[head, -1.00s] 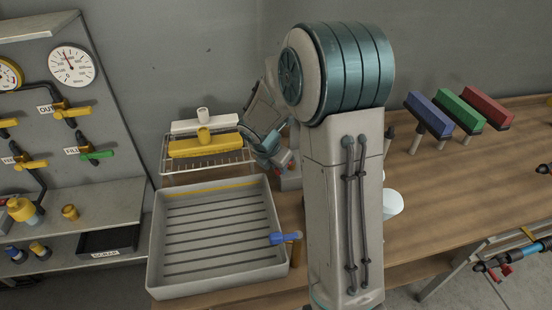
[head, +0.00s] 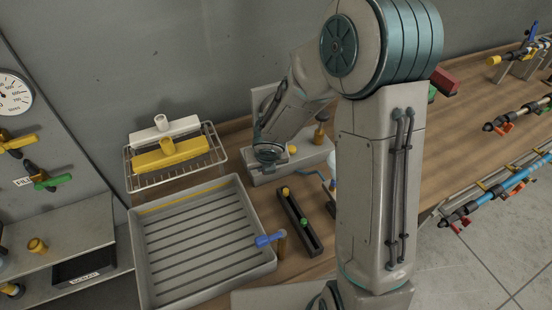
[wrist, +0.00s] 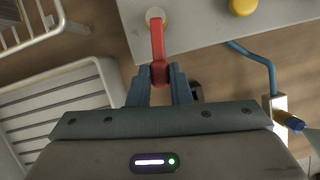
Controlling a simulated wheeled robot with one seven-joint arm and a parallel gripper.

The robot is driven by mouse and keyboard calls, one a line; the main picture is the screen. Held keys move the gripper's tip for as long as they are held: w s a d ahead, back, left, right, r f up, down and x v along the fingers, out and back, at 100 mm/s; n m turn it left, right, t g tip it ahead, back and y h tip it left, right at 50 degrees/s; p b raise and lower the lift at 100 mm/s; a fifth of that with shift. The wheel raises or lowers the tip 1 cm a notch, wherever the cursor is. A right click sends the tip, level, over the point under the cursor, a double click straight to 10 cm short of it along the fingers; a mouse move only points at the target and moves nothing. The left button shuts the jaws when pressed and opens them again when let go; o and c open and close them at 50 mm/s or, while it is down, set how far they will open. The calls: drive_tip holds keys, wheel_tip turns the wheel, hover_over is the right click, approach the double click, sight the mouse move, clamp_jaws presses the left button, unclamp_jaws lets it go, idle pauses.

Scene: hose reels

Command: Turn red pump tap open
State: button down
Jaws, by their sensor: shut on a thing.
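The red pump tap (wrist: 157,40) shows in the wrist view as a red lever running from a round pale pivot on a grey pump body (wrist: 210,22) down to my gripper (wrist: 160,80). My gripper's two dark fingers are shut on the lever's free end. In the head view my gripper (head: 268,153) is over the left part of the grey pump unit (head: 262,178), and the red lever cannot be made out there.
A yellow knob (wrist: 243,5) and a blue hose (wrist: 262,60) are close by. A grey ribbed tray (head: 262,270) with a blue-handled tap (head: 268,240) and a dark narrow holder (head: 298,222) stand in front. A wire rack (head: 135,182) is left.

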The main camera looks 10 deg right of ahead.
drive_tip(key=shift+w+r, duration=0.1)
idle(0.4)
drive_tip(key=c, duration=1.3)
unclamp_jaws()
drive_tip(key=shift+p+v, duration=1.85)
drive_tip(key=shift+v, duration=5)
drive_tip(key=shift+d, duration=0.15)
